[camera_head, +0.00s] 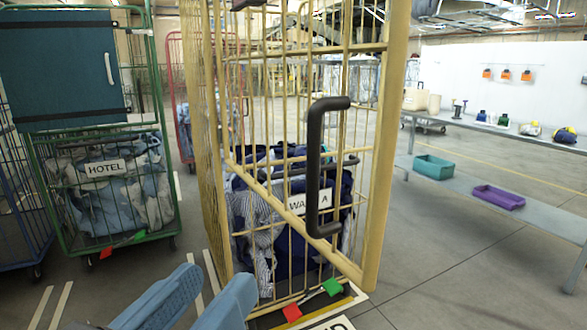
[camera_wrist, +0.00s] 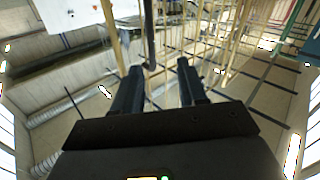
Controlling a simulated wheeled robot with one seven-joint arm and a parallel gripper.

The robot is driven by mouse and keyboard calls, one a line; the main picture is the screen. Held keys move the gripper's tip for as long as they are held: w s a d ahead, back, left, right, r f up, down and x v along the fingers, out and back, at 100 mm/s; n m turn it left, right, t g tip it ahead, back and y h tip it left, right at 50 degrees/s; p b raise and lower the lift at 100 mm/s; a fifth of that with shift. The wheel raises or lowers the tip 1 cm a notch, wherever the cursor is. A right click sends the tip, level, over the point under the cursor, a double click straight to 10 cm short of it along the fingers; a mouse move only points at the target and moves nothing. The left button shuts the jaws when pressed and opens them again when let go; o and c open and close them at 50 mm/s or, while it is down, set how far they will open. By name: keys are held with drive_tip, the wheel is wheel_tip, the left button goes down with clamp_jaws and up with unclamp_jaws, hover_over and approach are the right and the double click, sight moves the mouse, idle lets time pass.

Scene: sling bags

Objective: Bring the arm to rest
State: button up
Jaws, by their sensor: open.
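My gripper (camera_head: 205,298) shows at the bottom of the head view as two blue-grey fingers, parted and with nothing between them. In the wrist view my gripper (camera_wrist: 158,80) also shows two dark fingers apart and empty. The fingers are in front of and below a yellow cage trolley (camera_head: 376,180), left of its dark handle (camera_head: 315,165). I cannot tell how far the fingertips are from the trolley's bars.
The yellow trolley holds dark blue and striped laundry behind a "WARD A" type label (camera_head: 305,203). A green trolley (camera_head: 70,230) labelled HOTEL stands at left. A grey bench (camera_head: 480,195) with green (camera_head: 434,167) and purple (camera_head: 498,197) bins is at right. Floor between is clear.

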drive_tip(key=w+d+f+n+y+p, duration=0.1)
drive_tip(key=w+d+f+n+y, duration=0.15)
drive_tip(key=f, duration=0.35)
drive_tip(key=w+d+f+n+y+p, duration=0.1)
drive_tip(key=d+f+n+y, duration=0.1)
drive_tip(key=d+f+n, duration=0.35)
drive_tip(key=s+d+f+g+y+p, duration=0.1)
drive_tip(key=s+d+f, duration=0.15)
drive_tip(key=f, duration=0.25)
drive_tip(key=s+d+f+g+y, duration=0.2)
drive_tip(key=d+f, duration=0.1)
drive_tip(key=f, duration=0.2)
drive_tip(key=s+d+f+y+p, duration=0.1)
drive_tip(key=s+d+f, duration=0.2)
drive_tip(key=s+d, duration=0.5)
drive_tip(key=s+d+r+m+h+p, duration=0.1)
drive_tip(key=s+d+r+m, duration=0.1)
drive_tip(key=s, duration=0.5)
drive_tip(key=s+d+r+m+h+p, duration=0.1)
drive_tip(key=s+d+r+m, duration=0.2)
drive_tip(key=s+d+r, duration=0.1)
drive_tip(key=s+r, duration=0.1)
drive_tip(key=s, duration=0.1)
drive_tip(key=shift+s+d+r+m+t, duration=0.15)
drive_tip(key=shift+s+d+m+t, duration=0.15)
drive_tip(key=shift+s, duration=0.1)
